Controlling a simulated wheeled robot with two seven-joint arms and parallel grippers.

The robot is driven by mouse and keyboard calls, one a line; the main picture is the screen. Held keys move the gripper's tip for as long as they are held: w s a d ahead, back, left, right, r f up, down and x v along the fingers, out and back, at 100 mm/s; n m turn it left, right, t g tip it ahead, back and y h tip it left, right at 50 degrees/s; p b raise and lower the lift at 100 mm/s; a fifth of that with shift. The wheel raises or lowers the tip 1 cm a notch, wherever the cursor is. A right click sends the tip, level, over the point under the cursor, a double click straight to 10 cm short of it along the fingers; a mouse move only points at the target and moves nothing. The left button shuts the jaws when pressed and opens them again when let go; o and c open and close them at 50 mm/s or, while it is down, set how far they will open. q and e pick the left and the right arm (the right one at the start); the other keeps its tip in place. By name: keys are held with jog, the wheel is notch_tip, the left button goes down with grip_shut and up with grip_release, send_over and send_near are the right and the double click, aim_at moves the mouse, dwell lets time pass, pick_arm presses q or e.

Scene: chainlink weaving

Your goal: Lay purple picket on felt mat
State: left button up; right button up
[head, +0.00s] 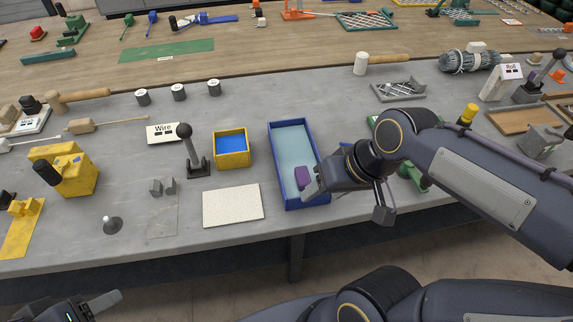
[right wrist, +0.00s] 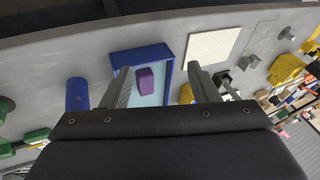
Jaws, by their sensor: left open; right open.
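The purple picket (head: 302,178) is a small purple block at the near end of the long blue tray (head: 272,150). It also shows in the right wrist view (right wrist: 145,81). My right gripper (head: 346,200) is open beside the tray's near right end. In the right wrist view the picket appears between its spread fingers (right wrist: 158,72), nearer the left one, with no visible grip on it. The cream square (head: 232,205), which looks like the felt mat, lies bare left of the tray. My left gripper (head: 92,304) is open, low at the left, away from the bench objects.
A yellow bin with a blue inside (head: 232,149) and an upright black-knobbed lever (head: 190,150) stand behind the cream square. Two small grey blocks (head: 162,187) are left of it. A dark blue cylinder (right wrist: 77,95) and green parts (right wrist: 38,136) are near the right gripper.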

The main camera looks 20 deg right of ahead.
aim_at(301, 168)
jog(key=w+g+h, duration=0.1)
jog(key=w, duration=0.3)
jog(key=w+d+f+g+h, duration=0.1)
jog(key=w, duration=0.3)
jog(key=w+d+f+g+h, duration=0.1)
jog(key=w+g, duration=0.1)
jog(key=w, duration=0.2)
jog(key=shift+w+d+f+m, duration=0.2)
jog(key=shift+w+f+m, duration=0.05)
jog(key=shift+m, duration=0.15)
jog(key=shift+w+f, duration=0.15)
jog(key=shift+w, duration=0.05)
jog(key=f, duration=0.7)
jog(key=shift+w+a+f, duration=0.2)
jog(key=shift+w+f, duration=0.1)
jog(key=shift+f, duration=0.05)
jog(key=shift+c, duration=0.3)
jog(key=c, duration=1.1)
jog(key=shift+o, duration=0.2)
jog(key=shift+r, duration=0.1)
